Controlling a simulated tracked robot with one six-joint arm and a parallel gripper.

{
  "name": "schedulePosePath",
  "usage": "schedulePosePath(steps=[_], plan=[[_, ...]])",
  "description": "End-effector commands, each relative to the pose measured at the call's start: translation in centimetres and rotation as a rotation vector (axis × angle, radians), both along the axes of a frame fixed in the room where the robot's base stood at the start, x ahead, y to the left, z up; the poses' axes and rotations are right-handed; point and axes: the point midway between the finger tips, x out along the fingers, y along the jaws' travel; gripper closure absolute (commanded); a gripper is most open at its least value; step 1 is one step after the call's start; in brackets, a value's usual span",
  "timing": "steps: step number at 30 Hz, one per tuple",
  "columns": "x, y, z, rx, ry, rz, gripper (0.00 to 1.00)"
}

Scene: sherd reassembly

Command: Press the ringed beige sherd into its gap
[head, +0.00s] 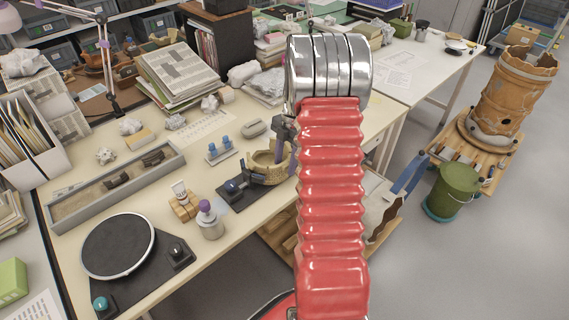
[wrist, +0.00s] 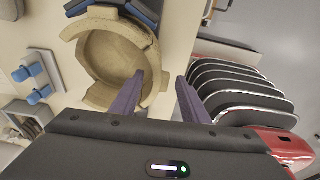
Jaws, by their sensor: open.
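The beige vessel (head: 268,177) stands on the bench beside a dark clamp stand, partly behind my arm in the head view. In the wrist view the vessel (wrist: 112,55) is an open round bowl with a thick, stepped, broken rim. My gripper (wrist: 160,77) is open, with its two purple fingers apart. One finger overlaps the bowl's inside and the other is outside its right edge, so the right wall shows between them. I cannot tell whether they touch it. I cannot pick out a ringed sherd or its gap in either view.
The blue-and-black clamp (head: 235,187) is close beside the vessel. Blue-topped holders (head: 219,147), a purple-capped bottle (head: 210,222) and a round turntable (head: 118,245) stand to the left. A long grey tray (head: 115,188) holds dark pieces. The bench's front edge is near the vessel.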

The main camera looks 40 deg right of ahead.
Motion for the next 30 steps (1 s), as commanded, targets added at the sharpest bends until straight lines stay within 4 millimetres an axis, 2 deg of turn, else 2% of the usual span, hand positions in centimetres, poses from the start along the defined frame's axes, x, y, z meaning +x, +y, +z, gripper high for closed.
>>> schedulePosePath(steps=[5,21,25,30], plan=[[0.0,-0.4,2.2,-0.003,-0.002,0.000,0.59],[0.1,-2.1,11.1,-0.001,-0.001,-0.001,0.59],[0.1,-2.3,12.4,-0.001,-0.001,-0.001,0.59],[0.0,-2.4,13.0,0.000,0.000,-0.001,0.59]])
